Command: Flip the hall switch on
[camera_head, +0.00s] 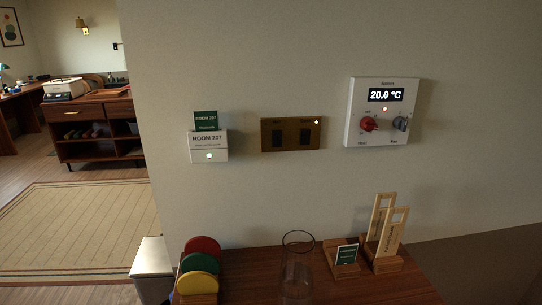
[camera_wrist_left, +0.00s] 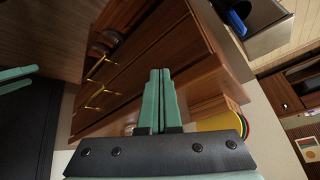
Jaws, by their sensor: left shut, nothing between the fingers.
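A brass switch plate (camera_head: 291,147) is on the wall in the head view, with two dark rockers side by side. A small light glows at its upper right corner, above the right rocker (camera_head: 305,136). No light shows above the left rocker (camera_head: 278,138). The small labels above the rockers are too blurred to read. My left gripper (camera_wrist_left: 160,72) shows only in its wrist view, shut and empty, with a wooden drawer cabinet (camera_wrist_left: 150,62) beyond its fingertips. The switch plate is not in that view.
Left of the plate is a Room 207 card holder (camera_head: 209,150); right is a thermostat (camera_head: 383,112) reading 20.0 °C. Below, the wooden top (camera_head: 395,289) holds a glass vase (camera_head: 297,265), coloured discs (camera_head: 201,263) and wooden card stands (camera_head: 385,262). The wall around the plate is clear.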

